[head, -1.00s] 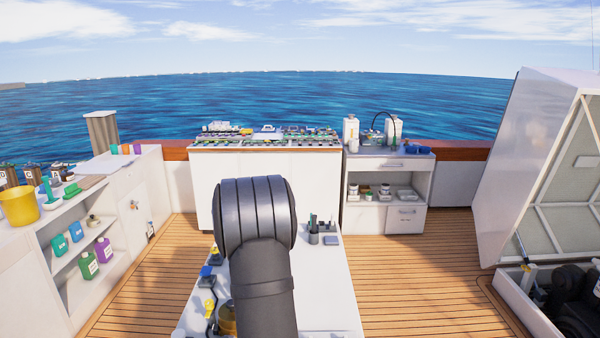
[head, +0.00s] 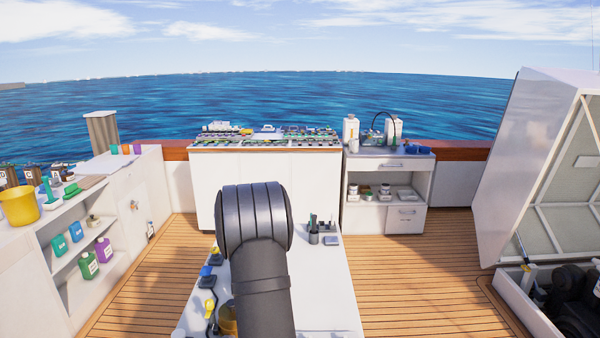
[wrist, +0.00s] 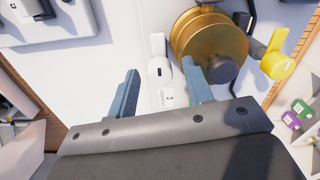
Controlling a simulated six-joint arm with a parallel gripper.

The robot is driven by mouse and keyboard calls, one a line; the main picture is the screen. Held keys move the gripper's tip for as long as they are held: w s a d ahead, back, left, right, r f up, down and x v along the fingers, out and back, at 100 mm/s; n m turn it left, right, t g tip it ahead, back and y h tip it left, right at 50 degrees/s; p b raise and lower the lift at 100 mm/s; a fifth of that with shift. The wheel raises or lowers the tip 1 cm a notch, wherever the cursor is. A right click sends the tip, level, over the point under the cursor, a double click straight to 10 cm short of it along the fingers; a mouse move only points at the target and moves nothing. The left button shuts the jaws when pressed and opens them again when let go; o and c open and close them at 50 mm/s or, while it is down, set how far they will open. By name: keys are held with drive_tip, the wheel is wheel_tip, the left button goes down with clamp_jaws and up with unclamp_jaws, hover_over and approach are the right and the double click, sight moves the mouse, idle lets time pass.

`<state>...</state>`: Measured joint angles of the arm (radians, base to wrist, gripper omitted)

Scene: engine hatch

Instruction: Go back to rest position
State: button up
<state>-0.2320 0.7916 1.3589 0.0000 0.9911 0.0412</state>
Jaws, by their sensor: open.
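My gripper (wrist: 160,92) shows in the wrist view with its two blue-grey fingers apart and nothing between them. It is above a white table, which shows in the head view (head: 322,285) too. Beyond the fingertips are a white object with a dark spot (wrist: 159,70) and a brass-coloured round part (wrist: 208,42); whether the fingers touch either cannot be told. In the head view my dark arm covers the table's middle and hides the gripper.
A yellow-handled part (wrist: 278,64) lies beside the brass part. A shelf unit with a yellow bucket (head: 19,205) stands at left. A long cabinet (head: 265,175) and a drawer cabinet (head: 388,160) stand behind. An open white hatch (head: 520,160) is at right. Wooden deck (head: 420,270) is clear between.

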drive_tip(key=m, duration=0.5)
drive_tip(key=shift+m, duration=0.3)
drive_tip(key=m, duration=0.4)
drive_tip(key=shift+m, duration=0.4)
